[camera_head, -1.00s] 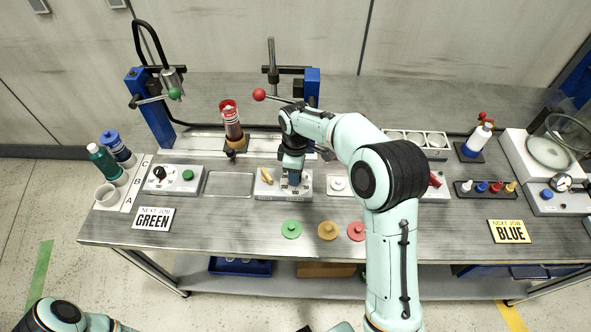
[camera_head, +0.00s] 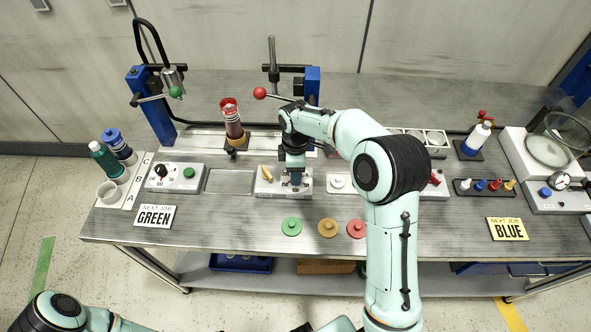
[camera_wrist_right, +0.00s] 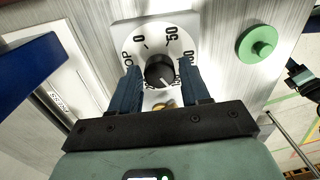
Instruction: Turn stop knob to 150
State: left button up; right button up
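The stop knob (camera_wrist_right: 160,71) is a round black knob with a white pointer line on a white dial (camera_wrist_right: 137,47). The dial reads STOP, 0, 50 and 100; the marks lower right are partly hidden by a finger. The pointer slants to the lower right in the wrist view. My right gripper (camera_wrist_right: 160,72) is open, with one dark blue finger on each side of the knob and small gaps showing. In the head view, my right gripper (camera_head: 294,179) points down over the grey box (camera_head: 268,189) and hides the knob.
A yellow lever (camera_head: 267,173) stands on the same box, left of my gripper. Green (camera_head: 291,227), yellow (camera_head: 328,228) and red (camera_head: 356,229) discs lie in front. A press with a red-ball handle (camera_head: 260,93) stands behind. Bare table lies towards the front.

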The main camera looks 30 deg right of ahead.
jog(key=shift+o, duration=0.5)
jog(key=shift+r, duration=0.1)
pick_arm(q)
jog(key=shift+w+r+p, duration=0.9)
jog(key=shift+w+r, duration=0.2)
jog(key=shift+r, duration=0.05)
pick_arm(e)
notch_tip(320, 180, up, 13)
jog(key=shift+w, duration=0.2)
pick_arm(q)
jog(key=shift+s, duration=0.15)
pick_arm(e)
jog(key=shift+s+d, duration=0.1)
